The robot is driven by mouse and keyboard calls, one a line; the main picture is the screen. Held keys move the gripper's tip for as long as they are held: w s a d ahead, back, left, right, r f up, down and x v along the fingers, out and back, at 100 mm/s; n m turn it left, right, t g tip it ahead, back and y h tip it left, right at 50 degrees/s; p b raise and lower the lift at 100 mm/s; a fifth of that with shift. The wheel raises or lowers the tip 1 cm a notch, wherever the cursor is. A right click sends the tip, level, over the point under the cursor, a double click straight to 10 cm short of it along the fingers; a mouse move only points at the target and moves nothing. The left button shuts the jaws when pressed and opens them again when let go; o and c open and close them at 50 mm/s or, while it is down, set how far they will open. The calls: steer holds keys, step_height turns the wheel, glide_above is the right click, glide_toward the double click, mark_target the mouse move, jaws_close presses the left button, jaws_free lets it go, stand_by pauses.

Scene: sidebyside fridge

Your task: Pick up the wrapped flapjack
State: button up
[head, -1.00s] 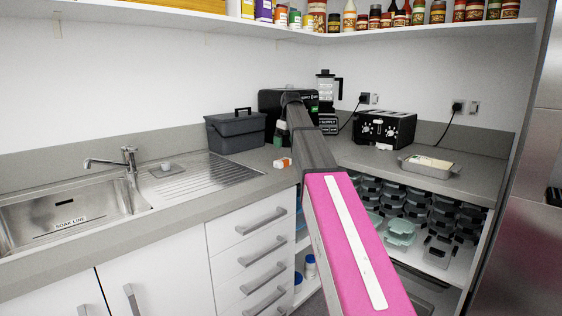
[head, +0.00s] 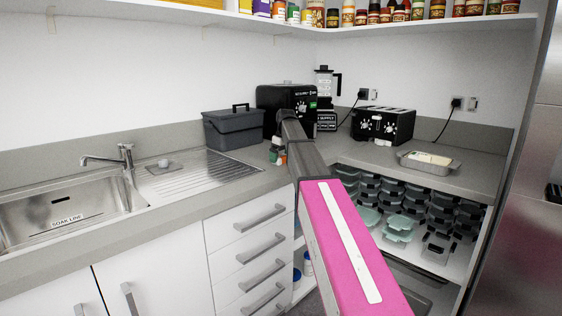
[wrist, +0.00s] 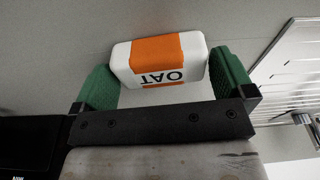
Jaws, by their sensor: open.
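The wrapped flapjack (wrist: 155,58) is a small white packet with an orange band and dark lettering. In the wrist view it lies on the grey worktop between the two green fingers of my gripper (wrist: 163,66). The fingers are open, one at each end of the packet, with a narrow gap visible at the right. In the head view my gripper (head: 278,150) is low over the worktop in the corner. A bit of the flapjack (head: 273,157) shows there, the rest hidden by a finger.
A dark grey lidded box (head: 234,131) stands left of my gripper, and a black appliance (head: 287,98) behind it. The sink drainer (head: 205,172) is to the left. A toaster (head: 384,125) and a metal tray (head: 429,161) are on the right worktop.

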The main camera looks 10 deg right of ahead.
steer(key=shift+f, duration=0.5)
steer(key=c, duration=0.6)
steer(key=shift+r, duration=0.1)
